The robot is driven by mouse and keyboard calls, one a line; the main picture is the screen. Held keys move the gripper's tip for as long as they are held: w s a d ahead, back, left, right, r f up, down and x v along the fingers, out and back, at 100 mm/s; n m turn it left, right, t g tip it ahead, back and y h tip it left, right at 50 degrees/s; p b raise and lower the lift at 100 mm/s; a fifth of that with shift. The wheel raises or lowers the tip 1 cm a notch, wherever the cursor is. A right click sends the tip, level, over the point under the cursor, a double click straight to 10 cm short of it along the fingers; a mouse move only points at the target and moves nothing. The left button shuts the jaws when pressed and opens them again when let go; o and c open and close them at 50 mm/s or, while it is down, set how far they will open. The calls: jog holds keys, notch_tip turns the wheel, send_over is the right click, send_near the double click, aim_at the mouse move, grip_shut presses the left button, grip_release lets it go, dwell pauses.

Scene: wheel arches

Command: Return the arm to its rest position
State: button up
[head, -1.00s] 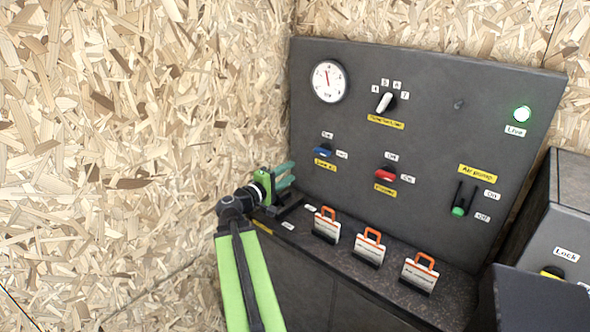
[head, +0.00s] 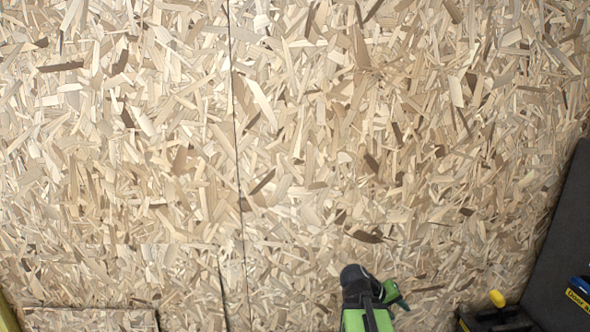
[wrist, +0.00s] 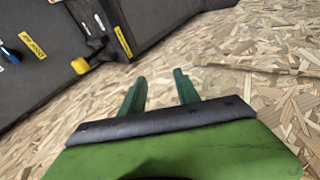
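My green arm with its gripper (head: 394,294) is at the bottom of the head view, in front of the chipboard wall. In the wrist view my gripper (wrist: 159,92) shows two green fingers standing apart with a gap between them. Nothing is held between them. The fingers point toward the chipboard and the foot of the dark panel, and they appear clear of both.
A dark panel (head: 566,235) stands at the right edge of the head view. A yellow-knobbed lever (head: 497,299) is at its lower left; the yellow knob (wrist: 80,66) also shows in the wrist view. Chipboard wall (head: 240,130) fills the rest.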

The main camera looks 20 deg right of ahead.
jog(key=w+a+f+n+y+p, duration=0.1)
jog(key=a+y, duration=0.3)
jog(key=a, duration=1.3)
jog(key=w+a+f+n+y+p, duration=0.1)
jog(key=a+y, duration=0.3)
jog(key=a, duration=1.4)
jog(key=shift+w+a+f+n+y+p, duration=0.2)
jog(key=shift+w+f+n+y+p, duration=0.1)
jog(key=shift+w+f+n+p, duration=0.25)
jog(key=shift+r, duration=0.15)
